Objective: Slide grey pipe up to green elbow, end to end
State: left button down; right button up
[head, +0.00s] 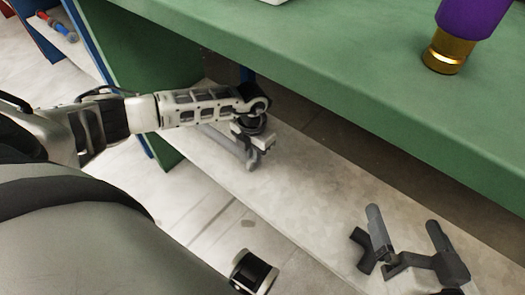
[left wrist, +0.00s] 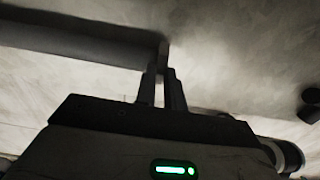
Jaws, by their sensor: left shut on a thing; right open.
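My left gripper (head: 258,150) is low over the pale shelf under the green bench. In the left wrist view its fingers (left wrist: 162,62) are close together at the end of a dark grey pipe (left wrist: 85,38), which runs off to the left. In the head view the pipe (head: 226,138) shows partly behind the gripper. My right gripper (head: 403,217) is at the lower right, with its two grey fingers spread apart and nothing seen between them. A dark grey branched fitting (head: 362,248) lies beside its left finger. I make out no green elbow in either view.
The green bench top (head: 330,60) overhangs the pale shelf (head: 310,185). A purple item with a gold end (head: 447,52) stands on the bench. The shelf is clear between my two grippers. A green side panel (head: 150,75) stands at the left.

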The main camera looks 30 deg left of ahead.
pick_arm(q)
jog(key=shift+w+a, duration=0.1)
jog(key=shift+a, duration=1.2)
pick_arm(e)
jog(key=shift+w+a+r, duration=0.1)
jog(key=shift+w+r, duration=0.1)
jog(key=shift+r, duration=0.1)
pick_arm(q)
jog(key=c, duration=1.4)
grip_release()
pick_arm(e)
jog(key=shift+f, duration=0.1)
pick_arm(q)
jog(key=shift+r, duration=0.1)
